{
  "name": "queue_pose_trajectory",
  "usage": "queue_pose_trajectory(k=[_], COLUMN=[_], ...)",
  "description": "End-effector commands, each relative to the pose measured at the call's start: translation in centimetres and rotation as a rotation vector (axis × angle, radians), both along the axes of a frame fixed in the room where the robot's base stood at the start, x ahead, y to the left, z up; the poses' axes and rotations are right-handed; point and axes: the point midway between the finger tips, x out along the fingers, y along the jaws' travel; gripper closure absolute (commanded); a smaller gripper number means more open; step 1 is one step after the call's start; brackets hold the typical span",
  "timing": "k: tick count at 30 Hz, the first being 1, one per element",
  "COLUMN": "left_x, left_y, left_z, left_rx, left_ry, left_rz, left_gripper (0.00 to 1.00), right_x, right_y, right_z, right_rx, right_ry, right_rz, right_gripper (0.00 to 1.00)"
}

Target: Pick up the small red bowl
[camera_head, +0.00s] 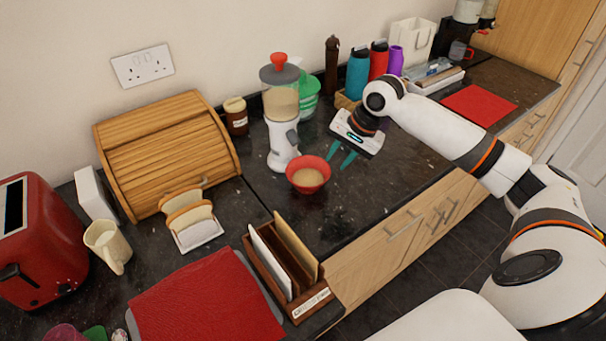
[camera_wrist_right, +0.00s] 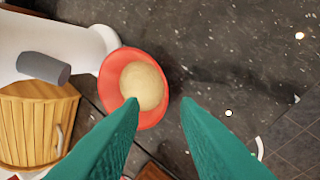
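The small red bowl (camera_head: 308,181) stands upright on the dark granite counter, just in front of the white blender, with something pale inside it. It also shows in the right wrist view (camera_wrist_right: 152,116), left of centre, partly covered by the left-hand green finger. My right gripper (camera_head: 339,160) is open, its two green fingers spread and pointing down beside the bowl, on its right and slightly behind. In the right wrist view the gap between the fingertips (camera_wrist_right: 160,102) is empty at the bowl's right part. I cannot tell whether a finger touches the rim. My left gripper is not in view.
The blender (camera_head: 283,142) stands close behind the bowl. A wooden bread bin (camera_head: 165,145), a toast rack with bread (camera_head: 199,234) and a wooden letter rack (camera_head: 264,262) lie to the left and front. Several bottles (camera_head: 357,72) stand behind my gripper. Counter right of the bowl is clear.

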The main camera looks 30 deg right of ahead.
Motion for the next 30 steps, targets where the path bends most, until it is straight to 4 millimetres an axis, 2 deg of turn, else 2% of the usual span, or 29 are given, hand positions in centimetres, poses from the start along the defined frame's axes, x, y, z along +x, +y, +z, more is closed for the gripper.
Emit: queue_pose_trajectory(k=[1, 3, 6, 11, 15, 17, 22, 29, 30], left_x=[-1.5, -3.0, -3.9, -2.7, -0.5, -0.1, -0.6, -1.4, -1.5], left_y=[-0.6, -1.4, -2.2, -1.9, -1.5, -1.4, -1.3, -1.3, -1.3], left_z=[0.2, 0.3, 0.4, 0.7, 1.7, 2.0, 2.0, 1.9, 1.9], left_rx=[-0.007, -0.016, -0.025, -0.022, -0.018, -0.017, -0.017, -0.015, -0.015], left_ry=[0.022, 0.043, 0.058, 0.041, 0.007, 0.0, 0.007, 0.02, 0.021], left_rz=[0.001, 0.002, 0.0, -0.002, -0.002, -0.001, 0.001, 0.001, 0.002], left_gripper=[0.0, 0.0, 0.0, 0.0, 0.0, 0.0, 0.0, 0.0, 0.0], right_x=[0.3, 0.6, 0.9, 1.1, 1.1, 1.2, 1.8, 1.8, 1.8], right_y=[0.3, 0.6, 0.8, 1.0, 1.4, 1.6, 1.9, 1.9, 1.9], right_z=[-0.8, -1.8, -2.9, -3.9, -5.8, -6.8, -8.4, -8.6, -8.6], right_rx=[0.004, 0.002, 0.001, 0.001, 0.001, 0.0, -0.001, -0.002, -0.002], right_ry=[0.004, 0.002, 0.0, 0.001, 0.003, 0.002, -0.002, -0.003, -0.003], right_rz=[0.001, 0.001, 0.001, 0.003, 0.003, 0.002, 0.004, 0.004, 0.004], right_gripper=[0.71, 0.71, 0.71, 0.71, 0.71, 0.71, 0.71, 0.71, 0.76])
